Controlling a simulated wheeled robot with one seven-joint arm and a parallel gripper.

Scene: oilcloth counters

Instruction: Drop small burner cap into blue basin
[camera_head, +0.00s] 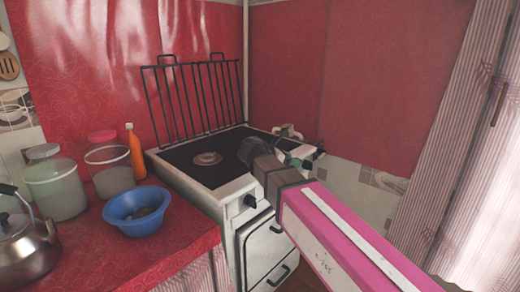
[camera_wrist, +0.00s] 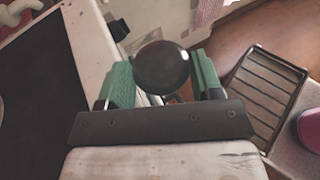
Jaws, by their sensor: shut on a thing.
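My gripper (camera_wrist: 162,80) has green fingers shut on a dark round burner cap (camera_wrist: 162,66) in the wrist view. The blue basin (camera_head: 122,219) stands on the red counter left of the stove, well to the left of my gripper. Something small and dark lies inside the basin, too unclear to name.
The white stove (camera_head: 232,190) has a dark top with a round burner (camera_head: 207,158) and a raised wire grille (camera_head: 198,100) behind. On the counter are a kettle (camera_head: 28,240), two jars (camera_head: 55,185) (camera_head: 110,170) and an orange bottle (camera_head: 136,153). A curtain hangs at right.

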